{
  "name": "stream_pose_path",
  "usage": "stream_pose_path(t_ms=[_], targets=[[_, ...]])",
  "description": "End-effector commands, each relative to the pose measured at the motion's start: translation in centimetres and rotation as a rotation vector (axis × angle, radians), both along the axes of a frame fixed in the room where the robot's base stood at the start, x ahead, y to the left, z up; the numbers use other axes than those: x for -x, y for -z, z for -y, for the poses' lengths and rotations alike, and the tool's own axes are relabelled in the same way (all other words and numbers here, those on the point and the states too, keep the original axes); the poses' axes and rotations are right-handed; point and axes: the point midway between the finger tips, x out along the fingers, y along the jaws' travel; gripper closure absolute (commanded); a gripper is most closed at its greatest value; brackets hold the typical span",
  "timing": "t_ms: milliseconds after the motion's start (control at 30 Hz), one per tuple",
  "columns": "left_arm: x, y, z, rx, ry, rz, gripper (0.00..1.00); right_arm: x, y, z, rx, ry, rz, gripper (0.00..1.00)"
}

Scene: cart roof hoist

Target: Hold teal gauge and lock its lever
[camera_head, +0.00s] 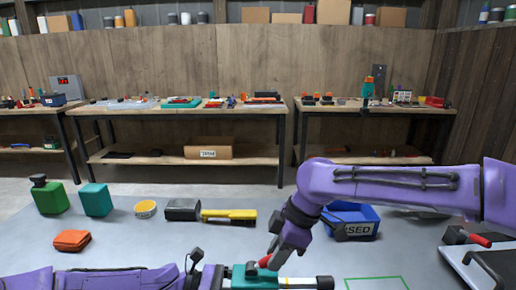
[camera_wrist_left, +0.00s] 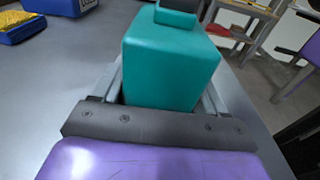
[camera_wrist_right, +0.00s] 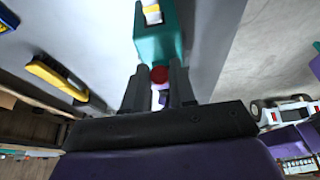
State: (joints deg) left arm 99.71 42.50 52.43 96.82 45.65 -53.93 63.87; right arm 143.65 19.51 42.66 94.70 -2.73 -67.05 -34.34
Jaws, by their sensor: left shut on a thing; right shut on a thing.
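The teal gauge (camera_head: 242,277) lies at the near edge of the grey table in the head view, with a dark and silver end pointing right. Its teal body fills the middle of the left wrist view (camera_wrist_left: 170,65). My left gripper (camera_wrist_left: 163,85) is shut on that body, one finger along each side. The red lever (camera_head: 265,262) stands on top of the gauge. My right gripper (camera_head: 273,260) comes down from the right and is shut at the lever. In the right wrist view the lever's red end (camera_wrist_right: 159,75) shows between the fingers, against the teal body (camera_wrist_right: 157,42).
On the grey table (camera_head: 200,235) stand a green canister (camera_head: 49,197), a teal box (camera_head: 96,200), a yellow tool (camera_head: 228,215), an orange pouch (camera_head: 72,240) and a blue bin (camera_head: 352,230). A green outlined rectangle (camera_head: 376,278) is empty.

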Motion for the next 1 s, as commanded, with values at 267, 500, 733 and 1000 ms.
stream_pose_path(t_ms=[267,500,733,1000], targets=[[0.0,-0.1,0.0,0.001,0.0,0.002,0.56,0.0,0.6,0.4,0.003,0.002,-0.001,0.85],[0.0,-0.1,0.0,0.001,0.001,0.002,0.56,-0.1,0.9,0.6,0.003,0.001,0.0,0.86],[0.0,-0.1,0.0,0.001,0.001,0.002,0.56,0.0,1.0,0.6,0.003,0.001,0.0,0.86],[0.0,-0.1,0.0,0.001,0.001,0.002,0.56,0.0,1.7,0.9,0.003,0.0,-0.001,0.86]])
